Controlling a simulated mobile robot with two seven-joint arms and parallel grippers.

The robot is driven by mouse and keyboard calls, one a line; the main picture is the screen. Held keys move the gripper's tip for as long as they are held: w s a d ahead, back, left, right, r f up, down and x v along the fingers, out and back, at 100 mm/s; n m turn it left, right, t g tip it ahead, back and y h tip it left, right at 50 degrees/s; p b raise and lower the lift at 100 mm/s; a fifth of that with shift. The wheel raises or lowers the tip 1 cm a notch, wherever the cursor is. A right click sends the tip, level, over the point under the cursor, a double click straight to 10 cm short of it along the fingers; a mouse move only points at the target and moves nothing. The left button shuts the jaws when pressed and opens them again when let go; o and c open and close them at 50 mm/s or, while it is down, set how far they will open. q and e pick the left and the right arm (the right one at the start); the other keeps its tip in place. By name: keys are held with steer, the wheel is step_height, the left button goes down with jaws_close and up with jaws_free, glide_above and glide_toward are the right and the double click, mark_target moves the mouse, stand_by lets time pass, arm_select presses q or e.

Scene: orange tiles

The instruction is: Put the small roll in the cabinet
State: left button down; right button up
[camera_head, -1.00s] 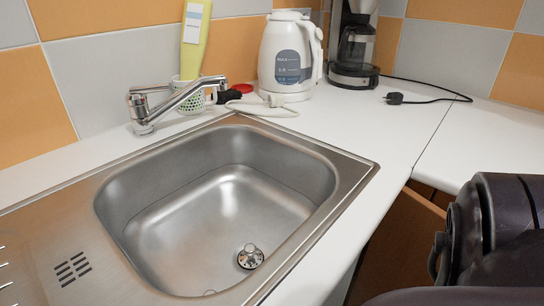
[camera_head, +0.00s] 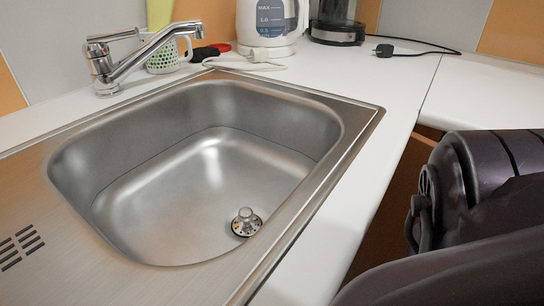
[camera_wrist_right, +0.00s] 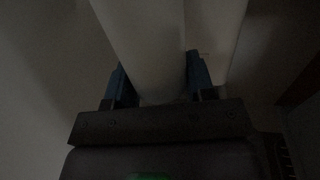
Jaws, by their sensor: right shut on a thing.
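In the right wrist view, my right gripper (camera_wrist_right: 157,78) has its two blue fingers on either side of a pale, smooth, cylindrical thing, which looks like the small roll (camera_wrist_right: 143,35). The fingers are shut on it, and its far end runs out of the top of the picture. The view is dim. In the head view, a brown wooden part of the cabinet (camera_head: 392,218) shows below the counter, partly behind my dark right arm. The right gripper and the roll are hidden there. My left gripper is in neither view.
A second pale cylinder (camera_wrist_right: 218,35) stands close to the right finger. In the head view, a steel sink (camera_head: 215,180) is set in the white counter (camera_head: 390,115). A faucet (camera_head: 125,60), a green-dotted cup (camera_head: 162,57), a white kettle (camera_head: 268,20) and a coffee maker (camera_head: 337,25) stand behind it.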

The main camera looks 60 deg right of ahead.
steer(key=shift+w+r, duration=0.1)
steer(key=o, duration=1.3)
steer(key=p+v, duration=0.2)
steer(key=v, duration=1)
